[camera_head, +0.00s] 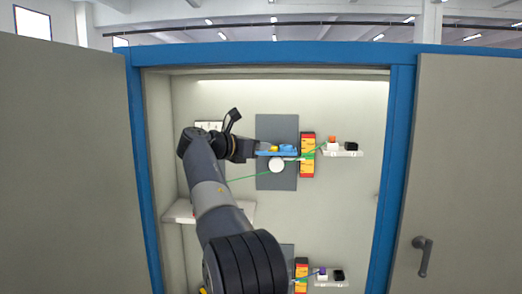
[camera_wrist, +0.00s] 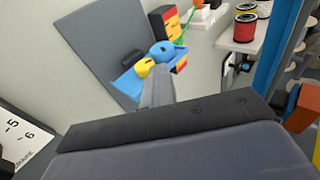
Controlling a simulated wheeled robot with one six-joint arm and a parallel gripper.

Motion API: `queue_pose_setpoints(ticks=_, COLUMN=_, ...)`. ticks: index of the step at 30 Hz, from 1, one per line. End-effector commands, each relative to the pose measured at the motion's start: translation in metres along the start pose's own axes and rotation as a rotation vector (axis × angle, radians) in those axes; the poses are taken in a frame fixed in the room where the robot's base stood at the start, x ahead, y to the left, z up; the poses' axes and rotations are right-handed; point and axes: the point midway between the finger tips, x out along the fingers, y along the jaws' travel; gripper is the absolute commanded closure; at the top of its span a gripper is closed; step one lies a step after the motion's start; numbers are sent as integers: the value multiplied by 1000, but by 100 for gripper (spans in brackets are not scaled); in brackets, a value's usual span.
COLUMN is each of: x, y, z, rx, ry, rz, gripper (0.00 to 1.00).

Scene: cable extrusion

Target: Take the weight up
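No object is clearly marked as the weight. In the head view, a white round disc (camera_head: 276,165) is in front of a dark grey panel (camera_head: 277,184), just below a blue bracket (camera_head: 278,153). A yellow piece (camera_head: 273,148) and a blue piece (camera_head: 287,147) sit on the bracket. My gripper (camera_head: 260,148) is at the bracket's left end. In the wrist view, my narrow grey gripper (camera_wrist: 160,85) points up at the yellow piece (camera_wrist: 144,67) and the blue piece (camera_wrist: 166,52). Whether it touches them, or is open or shut, is unclear. The disc is not identifiable there.
A red and yellow block (camera_head: 307,155) is right of the panel, with a small white shelf (camera_head: 341,153) beyond it. A green cable (camera_head: 242,178) crosses the cabinet. The cabinet's blue frame (camera_head: 396,160) and open doors flank my arm. Another white shelf (camera_head: 180,211) is lower left.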

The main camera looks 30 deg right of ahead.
Motion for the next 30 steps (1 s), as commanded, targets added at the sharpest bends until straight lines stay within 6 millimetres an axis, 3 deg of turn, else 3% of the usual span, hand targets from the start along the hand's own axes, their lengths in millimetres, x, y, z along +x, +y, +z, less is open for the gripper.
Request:
queue_pose_setpoints(ticks=8, x=0, y=1, z=0, rx=0, ry=1, rz=2, gripper=99)
queue_pose_setpoints(ticks=16, x=0, y=2, z=-1, rx=-1, ry=1, rz=3, gripper=77)
queue_pose_setpoints(ticks=25, x=-4, y=2, z=-2, rx=-1, ry=1, rz=4, gripper=77)
queue_pose_setpoints(ticks=30, x=-28, y=2, z=-2, rx=-1, ry=1, rz=8, gripper=77)
